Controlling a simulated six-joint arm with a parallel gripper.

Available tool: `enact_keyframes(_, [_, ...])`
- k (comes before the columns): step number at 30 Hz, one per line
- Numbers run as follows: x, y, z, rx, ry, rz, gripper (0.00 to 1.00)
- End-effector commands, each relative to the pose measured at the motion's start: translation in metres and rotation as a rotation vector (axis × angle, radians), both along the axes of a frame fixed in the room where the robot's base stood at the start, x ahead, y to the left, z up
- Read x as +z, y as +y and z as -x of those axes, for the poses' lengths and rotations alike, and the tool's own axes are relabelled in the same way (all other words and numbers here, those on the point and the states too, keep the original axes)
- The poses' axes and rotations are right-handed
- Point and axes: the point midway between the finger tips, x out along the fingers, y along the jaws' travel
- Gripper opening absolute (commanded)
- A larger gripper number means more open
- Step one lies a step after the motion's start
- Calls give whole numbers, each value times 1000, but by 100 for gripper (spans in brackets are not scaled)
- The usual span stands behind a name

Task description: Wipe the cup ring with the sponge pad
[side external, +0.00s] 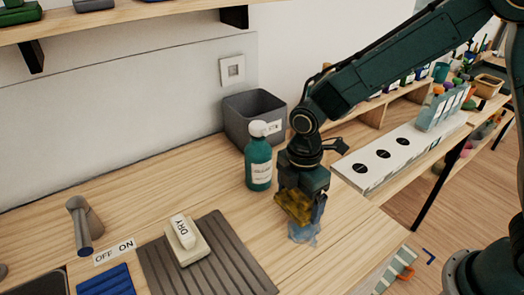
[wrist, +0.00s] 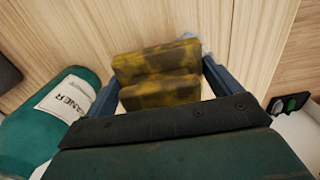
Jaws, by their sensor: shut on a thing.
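My gripper (side external: 303,200) points down over the wooden table and is shut on a yellow-brown, dark-blotched sponge pad (side external: 292,207). In the wrist view the pad (wrist: 158,62) sits between the two blue fingers of my gripper (wrist: 160,80). A pale blue smeared mark (side external: 302,237), which appears to be the cup ring, lies on the table right below the pad. A little of it shows beyond the pad in the wrist view (wrist: 208,57). The pad and gripper hide the rest of it. I cannot tell whether the pad touches the table.
A green bottle (side external: 259,165) stands close left of my gripper, with a grey bin (side external: 253,112) behind it. A pale block marked DRY (side external: 186,238) sits on a grey ribbed mat (side external: 225,262). A white panel with dark holes (side external: 395,155) lies to the right. Bare wood lies left of the bottle.

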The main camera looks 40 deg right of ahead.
Motion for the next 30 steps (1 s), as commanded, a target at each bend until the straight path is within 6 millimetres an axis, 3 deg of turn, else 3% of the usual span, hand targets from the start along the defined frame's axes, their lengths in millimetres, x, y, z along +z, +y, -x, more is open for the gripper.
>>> enact_keyframes(15, [45, 1, -1, 0, -3, -2, 69])
enact_keyframes(30, [49, 0, 0, 0, -1, -1, 69])
